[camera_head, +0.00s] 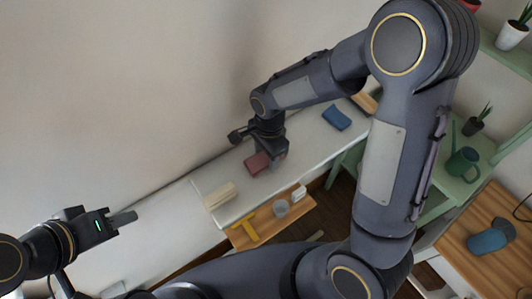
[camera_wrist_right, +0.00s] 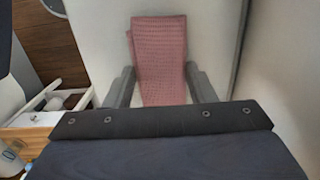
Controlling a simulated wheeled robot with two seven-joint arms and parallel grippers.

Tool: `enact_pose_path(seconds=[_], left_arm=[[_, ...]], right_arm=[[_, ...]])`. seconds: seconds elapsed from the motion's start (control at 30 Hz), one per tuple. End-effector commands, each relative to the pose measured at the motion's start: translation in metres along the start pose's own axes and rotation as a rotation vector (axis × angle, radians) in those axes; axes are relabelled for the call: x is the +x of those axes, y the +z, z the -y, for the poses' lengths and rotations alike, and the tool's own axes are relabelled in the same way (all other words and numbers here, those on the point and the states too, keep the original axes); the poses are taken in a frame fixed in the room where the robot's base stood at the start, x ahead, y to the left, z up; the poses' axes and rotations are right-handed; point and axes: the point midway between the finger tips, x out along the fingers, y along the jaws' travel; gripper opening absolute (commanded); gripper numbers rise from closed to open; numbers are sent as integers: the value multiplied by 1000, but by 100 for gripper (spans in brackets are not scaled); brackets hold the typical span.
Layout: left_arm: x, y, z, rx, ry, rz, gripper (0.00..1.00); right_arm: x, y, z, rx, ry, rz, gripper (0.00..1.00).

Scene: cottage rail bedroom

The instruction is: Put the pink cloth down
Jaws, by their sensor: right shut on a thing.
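The pink cloth (camera_head: 257,164) is a folded, dusty-pink piece at the white surface (camera_head: 300,140). In the right wrist view the cloth (camera_wrist_right: 158,60) shows a woven texture and sits between the two fingers. My right gripper (camera_head: 274,158) is shut on it, and in the wrist view the gripper (camera_wrist_right: 163,88) has one finger on each side of the cloth. I cannot tell whether the cloth touches the surface below. My left gripper (camera_head: 124,218) is at the lower left, away from the cloth; whether its fingers are apart is unclear.
A wooden tray (camera_head: 268,226) in front holds a yellow item, a glass and a white cup. Green shelving with a watering can (camera_head: 463,163) stands right. White surface between the cloths is clear.

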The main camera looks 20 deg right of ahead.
Motion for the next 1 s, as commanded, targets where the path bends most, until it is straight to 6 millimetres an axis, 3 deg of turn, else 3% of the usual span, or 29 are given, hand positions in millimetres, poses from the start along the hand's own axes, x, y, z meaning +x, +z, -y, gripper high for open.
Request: enact_pose_path(seconds=[0.13,0.17,0.33,0.73,1.0], left_arm=[[4,2,2,0,0,0,36],[4,2,2,0,0,0,36],[2,1,1,0,0,0,36],[0,0,0,0,0,0,36],[1,1,0,0,0,0,36]], right_arm=[[4,0,0,0,0,0,28],[4,0,0,-1,0,0,51],[3,0,0,0,0,0,72],[-7,0,1,0,-3,-1,72],[-62,0,1,-1,-8,0,72]])
